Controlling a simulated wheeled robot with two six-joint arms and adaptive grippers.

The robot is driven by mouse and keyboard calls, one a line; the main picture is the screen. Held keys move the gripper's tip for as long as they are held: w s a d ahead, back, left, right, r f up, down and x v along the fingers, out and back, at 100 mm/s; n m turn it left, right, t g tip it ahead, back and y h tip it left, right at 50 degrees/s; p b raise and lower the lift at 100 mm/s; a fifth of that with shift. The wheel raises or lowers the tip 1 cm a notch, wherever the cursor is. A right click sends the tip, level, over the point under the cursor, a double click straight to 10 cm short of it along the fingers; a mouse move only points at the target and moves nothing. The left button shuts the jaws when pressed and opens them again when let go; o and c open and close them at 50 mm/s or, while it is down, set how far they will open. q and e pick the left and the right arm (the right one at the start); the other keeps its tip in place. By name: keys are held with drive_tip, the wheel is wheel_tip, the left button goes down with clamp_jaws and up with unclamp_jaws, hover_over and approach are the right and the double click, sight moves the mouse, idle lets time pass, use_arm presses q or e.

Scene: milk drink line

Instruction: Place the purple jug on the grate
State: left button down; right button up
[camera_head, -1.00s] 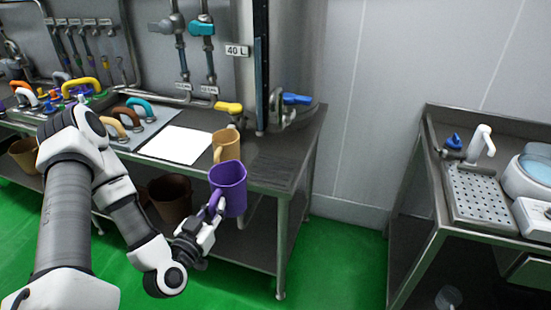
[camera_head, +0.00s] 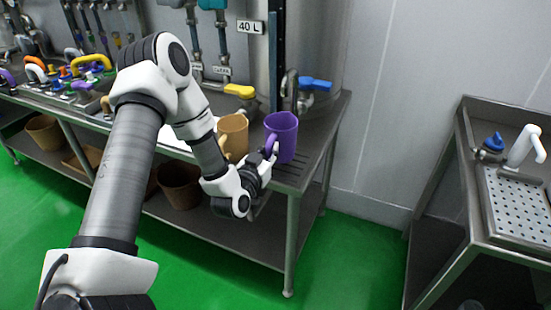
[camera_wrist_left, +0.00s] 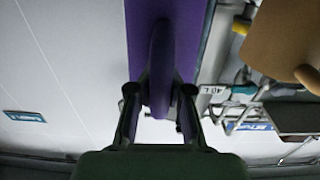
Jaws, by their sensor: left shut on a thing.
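The purple jug (camera_head: 283,138) is upright over the right end of the steel table, next to the tan jug. My left gripper (camera_head: 270,157) is shut on its handle, reaching in from the front left. In the left wrist view the jug's purple wall and handle (camera_wrist_left: 160,62) run up between the two fingers (camera_wrist_left: 160,100). The dark slotted grate (camera_head: 291,179) is set in the table's right end, partly hidden by the jug and gripper. I cannot tell whether the jug's base touches it. My right gripper is not in view.
The tan jug (camera_head: 234,133) stands close left of the purple one. A tap with a blue handle (camera_head: 315,84) is on the tank behind. A yellow-handled valve (camera_head: 240,91) is behind the tan jug. A perforated sink tray (camera_head: 521,210) is at right, across a floor gap.

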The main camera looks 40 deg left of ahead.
use_arm(q)
drive_tip(key=f, duration=0.1)
drive_tip(key=w+f, duration=0.1)
drive_tip(key=f, duration=0.1)
drive_tip(key=shift+w+a+f, duration=0.1)
drive_tip(key=shift+w+f, duration=0.25)
drive_tip(key=shift+s+f, duration=0.1)
drive_tip(key=shift+s, duration=0.05)
drive_tip(key=c, duration=1.1)
unclamp_jaws()
drive_tip(key=b+v, duration=0.1)
drive_tip(key=v, duration=1)
drive_tip(key=s+d+f+m+g+h, duration=0.1)
drive_tip(key=s+d+f+g+h, duration=0.15)
drive_tip(key=d+f+g, duration=0.35)
drive_tip(key=s+d+f+m+g+h, duration=0.1)
drive_tip(key=s+d+f+g+h, duration=0.2)
drive_tip(key=f, duration=0.5)
drive_tip(key=s+d+f+g, duration=0.1)
drive_tip(key=s+f+g, duration=0.1)
drive_tip(key=s, duration=0.3)
drive_tip(key=s+d+f+g+y, duration=0.1)
drive_tip(key=s+d+f+g, duration=0.1)
drive_tip(key=s, duration=0.4)
drive_tip(key=s+d+f+g, duration=0.2)
drive_tip(key=s+f+g, duration=0.2)
drive_tip(key=s+f, duration=0.2)
drive_tip(key=shift+s+y, duration=0.1)
drive_tip(key=shift+y, duration=0.15)
